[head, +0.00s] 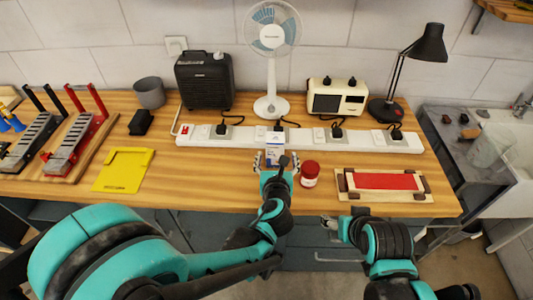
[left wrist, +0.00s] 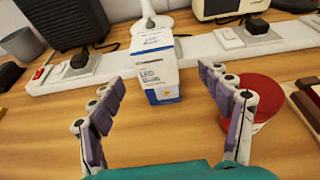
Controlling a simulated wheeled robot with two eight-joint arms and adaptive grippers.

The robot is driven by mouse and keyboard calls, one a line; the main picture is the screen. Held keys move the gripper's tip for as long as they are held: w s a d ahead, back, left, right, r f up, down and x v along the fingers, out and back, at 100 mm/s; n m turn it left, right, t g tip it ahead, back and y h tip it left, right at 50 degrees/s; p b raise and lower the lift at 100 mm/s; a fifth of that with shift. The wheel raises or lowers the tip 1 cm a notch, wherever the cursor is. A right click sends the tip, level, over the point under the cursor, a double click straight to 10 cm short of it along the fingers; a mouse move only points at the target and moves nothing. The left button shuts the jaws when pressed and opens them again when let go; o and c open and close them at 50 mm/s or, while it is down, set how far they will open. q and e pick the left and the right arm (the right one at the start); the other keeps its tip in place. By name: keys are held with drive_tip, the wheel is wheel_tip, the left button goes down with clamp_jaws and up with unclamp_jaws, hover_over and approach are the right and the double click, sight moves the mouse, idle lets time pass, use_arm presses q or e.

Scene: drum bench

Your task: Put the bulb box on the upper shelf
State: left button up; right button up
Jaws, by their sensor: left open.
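The bulb box (head: 275,152) is a small white and blue carton marked LED Bulb. It stands upright on the wooden bench, just in front of the white power strip. In the left wrist view the box (left wrist: 157,82) is ahead of the space between my fingers. My left gripper (head: 274,160) is open, with one finger to each side of the box's line; in the wrist view its fingers (left wrist: 163,88) show clear gaps to the box. A wooden shelf (head: 510,9) shows only in part at the top right.
A red-lidded jar (head: 309,174) stands close to the right of my left gripper. The power strip (head: 300,137) with plugs runs behind the box, and a white fan (head: 271,100) stands behind that. A red-topped wooden block (head: 384,182) lies farther right.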

sight(275, 144)
use_arm(q)
drive_tip(key=x, duration=0.2)
drive_tip(key=shift+w+f+b, duration=0.15)
drive_tip(key=shift+w+b, duration=0.2)
drive_tip(key=shift+b, duration=0.05)
drive_tip(key=x, duration=0.1)
drive_tip(key=b+x, duration=0.1)
drive_tip(key=x, duration=0.1)
drive_tip(key=b+x, duration=0.1)
drive_tip(key=x, duration=0.1)
drive_tip(key=shift+w+a+r, duration=0.15)
drive_tip(key=shift+a+r, duration=0.05)
drive_tip(key=shift+a, duration=0.1)
drive_tip(key=shift+r, duration=0.1)
drive_tip(key=shift+c, duration=1.2)
drive_tip(key=c, duration=1.1)
